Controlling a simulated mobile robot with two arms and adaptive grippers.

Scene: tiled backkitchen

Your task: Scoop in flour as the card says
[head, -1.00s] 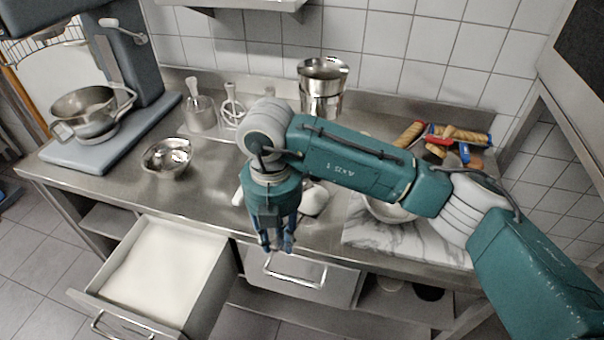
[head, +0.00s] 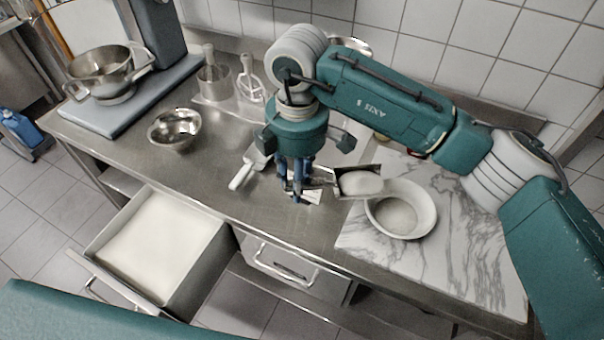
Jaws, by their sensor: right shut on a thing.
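The scoop points right and carries a white heap of flour (head: 362,184). Its front end is at the left rim of a white bowl (head: 433,212), which has pale powder (head: 396,215) in it. Whether scoop and rim touch I cannot tell. The open drawer (head: 200,283) at lower left is filled with smooth white flour (head: 152,243). My left gripper is out of view.
A second scoop with a white handle (head: 241,178) lies left of the gripper. A small metal bowl (head: 174,128) stands farther left, near the mixer (head: 150,40) and its bowl (head: 98,72). The white bowl stands on a marble slab (head: 468,262). A closed drawer (head: 275,258) is below.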

